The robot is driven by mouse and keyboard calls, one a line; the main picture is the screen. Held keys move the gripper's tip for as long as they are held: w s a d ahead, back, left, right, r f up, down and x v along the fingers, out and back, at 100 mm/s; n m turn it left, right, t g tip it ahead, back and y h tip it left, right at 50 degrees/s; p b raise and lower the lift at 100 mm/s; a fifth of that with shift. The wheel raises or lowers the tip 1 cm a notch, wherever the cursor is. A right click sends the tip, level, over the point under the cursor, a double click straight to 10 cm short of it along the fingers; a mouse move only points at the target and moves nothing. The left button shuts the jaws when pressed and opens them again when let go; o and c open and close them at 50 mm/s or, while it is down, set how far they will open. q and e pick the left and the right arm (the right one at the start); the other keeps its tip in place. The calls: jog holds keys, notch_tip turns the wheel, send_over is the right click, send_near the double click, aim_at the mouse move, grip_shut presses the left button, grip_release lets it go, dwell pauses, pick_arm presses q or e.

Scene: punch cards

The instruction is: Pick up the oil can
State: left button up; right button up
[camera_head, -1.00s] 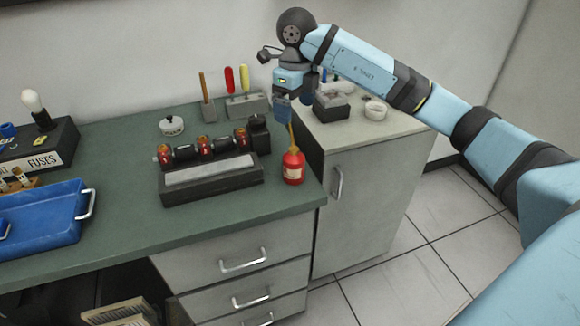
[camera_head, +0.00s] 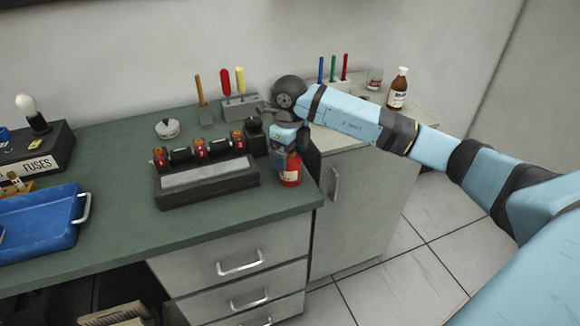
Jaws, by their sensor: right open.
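The red oil can (camera_head: 291,177) stands upright near the right front edge of the green bench top. Its spout and upper part are hidden behind my right gripper (camera_head: 281,161). My right gripper points down at the can, with its fingers in front of or around the can's upper part; I cannot tell which. The gripper is open. My left gripper is not in view.
A dark rack with red and black cylinders (camera_head: 207,182) stands close to the left of the can. A blue tray (camera_head: 40,250) and a fuses box (camera_head: 38,160) lie further left. A brown bottle (camera_head: 398,88) stands on the cabinet at the right.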

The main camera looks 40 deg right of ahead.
jog(key=shift+f, duration=0.2)
jog(key=c, duration=1.1)
jog(key=shift+c, duration=0.3)
jog(key=shift+r, duration=0.2)
